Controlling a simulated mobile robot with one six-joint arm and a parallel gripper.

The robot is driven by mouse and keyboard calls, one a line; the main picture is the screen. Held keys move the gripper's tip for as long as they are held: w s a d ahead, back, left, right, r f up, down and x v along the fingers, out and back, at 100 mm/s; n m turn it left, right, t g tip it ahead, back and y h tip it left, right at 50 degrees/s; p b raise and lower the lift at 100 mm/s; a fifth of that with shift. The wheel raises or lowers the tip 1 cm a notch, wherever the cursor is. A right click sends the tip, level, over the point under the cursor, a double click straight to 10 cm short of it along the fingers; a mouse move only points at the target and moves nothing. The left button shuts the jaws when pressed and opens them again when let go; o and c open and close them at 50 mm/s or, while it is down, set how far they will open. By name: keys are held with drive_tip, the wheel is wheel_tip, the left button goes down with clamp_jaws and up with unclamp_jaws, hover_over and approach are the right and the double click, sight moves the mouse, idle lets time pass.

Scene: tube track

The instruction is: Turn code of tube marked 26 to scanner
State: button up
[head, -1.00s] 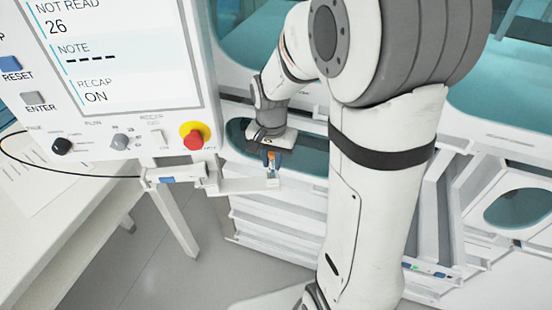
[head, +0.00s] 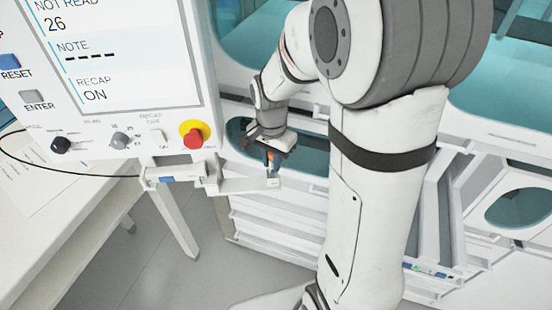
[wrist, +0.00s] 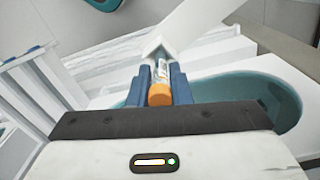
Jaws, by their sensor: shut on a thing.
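My gripper (wrist: 161,86) is shut on a tube (wrist: 160,92) with an orange cap, its blue fingers on either side of the cap end. In the wrist view the tube body runs away from me into a white holder end (wrist: 157,46). A label with dark print shows in part on the tube; I cannot read its number or tell where the code faces. In the head view my gripper (head: 270,158) is small, at the tip of the white bracket (head: 245,184). The panel screen (head: 115,50) reads "NOT READ 26", NOTE dashes and RECAP ON.
The panel has a red stop button (head: 193,135) on yellow, knobs, and RESET and ENTER keys. A white table (head: 60,215) stands at the left. White racks and a teal recess (wrist: 283,95) lie close around my gripper.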

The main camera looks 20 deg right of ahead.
drive_tip(key=o, duration=0.8)
wheel_tip(320, 180, up, 8)
drive_tip(key=shift+f, duration=0.1)
idle(0.3)
